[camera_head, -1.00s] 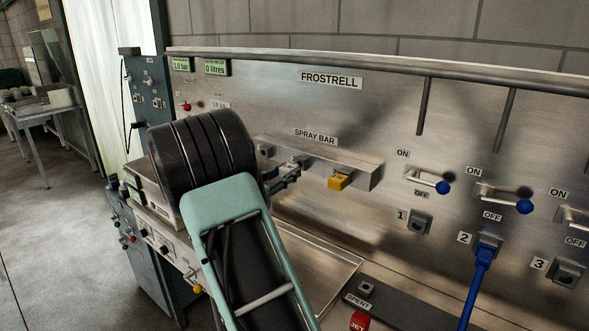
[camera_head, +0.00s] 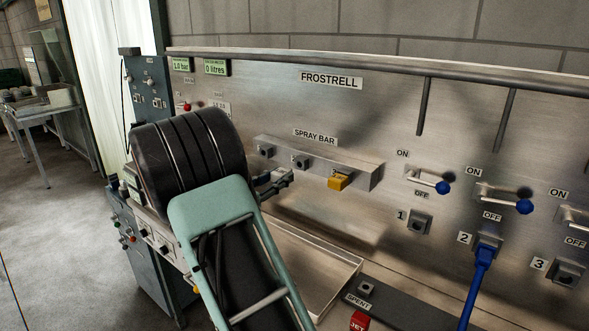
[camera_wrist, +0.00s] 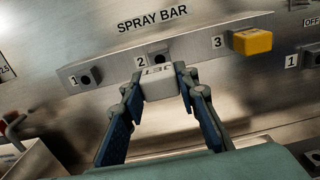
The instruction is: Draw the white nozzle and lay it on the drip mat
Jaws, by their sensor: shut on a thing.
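The white nozzle (camera_wrist: 158,85) is between my fingertips in the wrist view, with dark lettering on its face. My gripper (camera_head: 277,180) is shut on it, in front of the spray bar (camera_head: 355,167). It also shows in the wrist view (camera_wrist: 160,77). Socket 2 (camera_wrist: 157,57) shows as a dark hole just beyond the nozzle, and the nozzle looks clear of it. In the head view the nozzle is hard to make out at the fingers. I cannot pick out a drip mat for certain in either view.
A yellow nozzle (camera_head: 340,181) sits in socket 3; socket 1 (camera_wrist: 87,77) is empty. A shallow metal tray (camera_head: 352,272) lies below. At the front are a dark strip labelled SPENT (camera_head: 405,308) and a red JET block (camera_head: 359,321). A blue hose (camera_head: 474,290) hangs from outlet 2.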

